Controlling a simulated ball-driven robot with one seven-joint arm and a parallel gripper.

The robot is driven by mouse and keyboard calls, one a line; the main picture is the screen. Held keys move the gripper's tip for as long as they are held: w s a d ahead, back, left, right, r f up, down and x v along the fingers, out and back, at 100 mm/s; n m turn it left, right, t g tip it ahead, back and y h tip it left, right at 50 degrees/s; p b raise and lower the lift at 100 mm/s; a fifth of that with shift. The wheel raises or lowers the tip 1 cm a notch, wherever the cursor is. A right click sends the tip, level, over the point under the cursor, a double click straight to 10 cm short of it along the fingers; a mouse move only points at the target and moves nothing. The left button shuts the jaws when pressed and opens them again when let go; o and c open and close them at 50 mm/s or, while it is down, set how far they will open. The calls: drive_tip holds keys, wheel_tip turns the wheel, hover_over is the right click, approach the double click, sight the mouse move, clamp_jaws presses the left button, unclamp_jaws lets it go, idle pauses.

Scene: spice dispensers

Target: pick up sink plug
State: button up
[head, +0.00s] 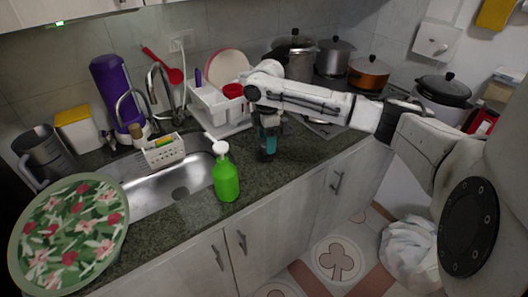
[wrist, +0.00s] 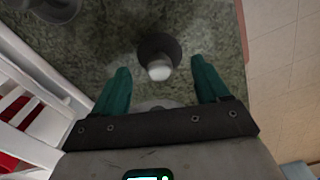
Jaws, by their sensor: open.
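The sink plug (wrist: 156,45) looks like a dark round disc with a pale white knob, on the speckled dark green counter. In the wrist view it lies between and slightly beyond the fingertips of my gripper (wrist: 160,66). The two teal fingers are apart, one on either side, with nothing held. In the head view my gripper (head: 268,150) points down just above the counter, right of the green soap bottle. I cannot make out the plug in the head view.
A white dish rack (head: 216,108) with a red cup stands just left of my gripper. A green pump bottle (head: 226,178) stands near the sink (head: 180,175). Pots (head: 368,72) stand at the back right. The counter's front edge is close by.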

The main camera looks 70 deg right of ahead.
sight(266, 155)
drive_tip(key=shift+w+f+p, duration=0.15)
drive_tip(key=shift+f+p, duration=0.5)
drive_tip(key=shift+f, duration=2.05)
drive_tip(key=shift+c, duration=0.3)
drive_tip(key=c, duration=0.6)
